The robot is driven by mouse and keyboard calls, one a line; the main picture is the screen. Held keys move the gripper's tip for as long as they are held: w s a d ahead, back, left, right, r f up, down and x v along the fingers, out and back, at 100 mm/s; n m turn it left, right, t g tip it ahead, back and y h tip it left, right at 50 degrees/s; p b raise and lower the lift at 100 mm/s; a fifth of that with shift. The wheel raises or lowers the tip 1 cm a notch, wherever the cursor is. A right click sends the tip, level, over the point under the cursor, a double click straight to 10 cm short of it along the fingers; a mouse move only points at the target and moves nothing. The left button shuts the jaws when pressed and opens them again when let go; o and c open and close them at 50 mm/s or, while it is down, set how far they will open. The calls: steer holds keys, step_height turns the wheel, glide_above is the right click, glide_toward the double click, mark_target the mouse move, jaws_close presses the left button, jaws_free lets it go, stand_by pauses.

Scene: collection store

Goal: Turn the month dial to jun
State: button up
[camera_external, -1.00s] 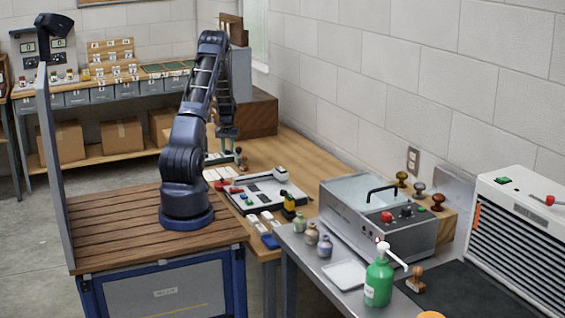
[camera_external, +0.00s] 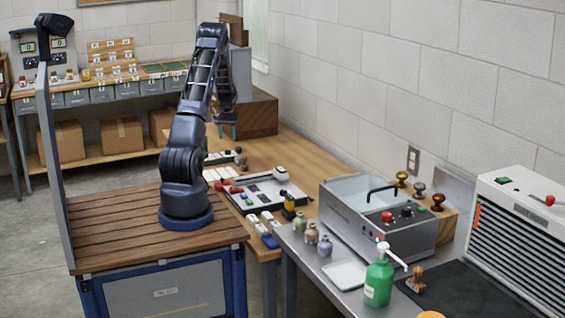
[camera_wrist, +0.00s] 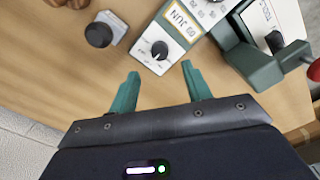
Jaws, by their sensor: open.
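In the wrist view a black round dial (camera_wrist: 160,49) with a pale pointer mark sits on the white end panel of a box-like unit (camera_wrist: 146,55). Small marks ring the dial, too small to read. Above it a label (camera_wrist: 180,23) reads what looks like "09 JUN". My gripper (camera_wrist: 160,70) has two teal fingers, spread apart and empty. The dial lies just beyond the gap between the fingertips, and neither finger touches it. In the external view my gripper (camera_external: 227,130) hangs above the back of the wooden bench, apart from the things below it.
In the wrist view a black knob on a grey base (camera_wrist: 98,35) stands left of the dial. A dark green device (camera_wrist: 252,66) stands on the right. A console with levers (camera_external: 265,190) stands nearer on the bench.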

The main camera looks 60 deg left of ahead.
step_height(320, 180, up, 4)
steer(key=shift+f, duration=0.2)
stand_by(0.4)
